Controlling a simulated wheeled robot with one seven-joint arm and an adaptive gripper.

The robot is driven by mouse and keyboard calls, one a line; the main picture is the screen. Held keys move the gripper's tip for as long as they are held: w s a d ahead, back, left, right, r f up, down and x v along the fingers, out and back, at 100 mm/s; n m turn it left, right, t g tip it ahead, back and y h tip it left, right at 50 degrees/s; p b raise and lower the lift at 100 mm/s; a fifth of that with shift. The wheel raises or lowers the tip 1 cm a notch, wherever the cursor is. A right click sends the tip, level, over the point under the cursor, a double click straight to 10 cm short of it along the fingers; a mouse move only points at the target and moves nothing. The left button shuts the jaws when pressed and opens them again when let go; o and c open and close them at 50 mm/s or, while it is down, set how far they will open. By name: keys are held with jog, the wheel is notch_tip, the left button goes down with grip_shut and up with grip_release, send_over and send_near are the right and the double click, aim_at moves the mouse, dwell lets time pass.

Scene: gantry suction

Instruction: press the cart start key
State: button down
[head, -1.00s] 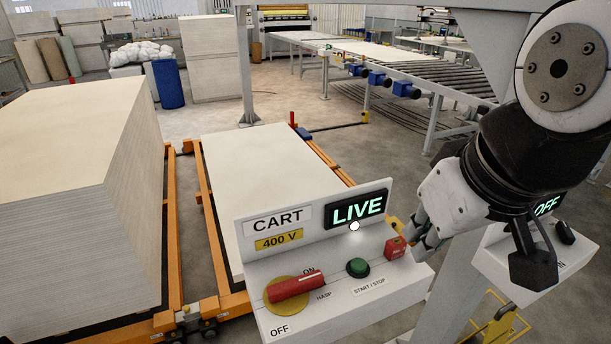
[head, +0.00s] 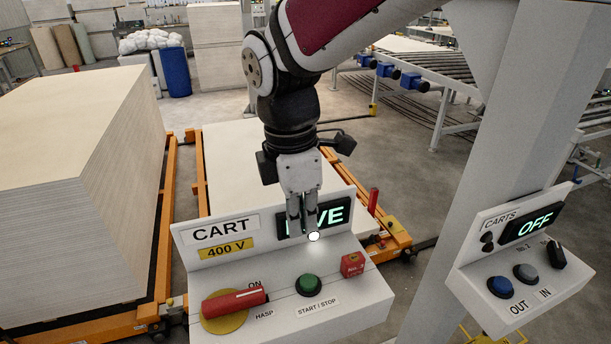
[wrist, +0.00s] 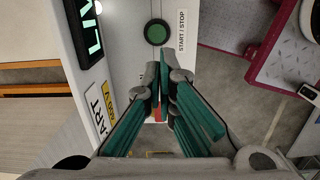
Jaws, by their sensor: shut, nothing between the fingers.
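The cart control box (head: 355,307) carries a green start/stop button (head: 308,285), which also shows in the wrist view (wrist: 156,33). A red rotary handle (head: 235,302) on a yellow disc lies left of the button, by the ON and HASP labels. The display (head: 335,217) is lit green and partly hidden by my fingers; the visible letters end in "VE". My gripper (head: 304,232) is shut and empty, pointing down in front of the display, above and apart from the green button. In the wrist view the closed fingertips (wrist: 163,62) lie just below the button.
A small red block (head: 352,264) sits right of the green button. A second box (head: 520,295), labelled CARTS and showing OFF, has a blue and a grey button. A grey post (head: 470,170) stands between the boxes. A board stack (head: 75,180) is at left.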

aim_at(309, 282)
jog(key=shift+w+a+f, duration=0.1)
jog(key=shift+f, duration=0.05)
jog(key=f, duration=0.4)
jog(key=f+p, duration=0.1)
jog(key=f, duration=0.4)
jog(key=d+f, duration=0.1)
jog(key=f, duration=0.4)
jog(key=shift+w+d, duration=0.1)
jog(key=shift+w, duration=0.05)
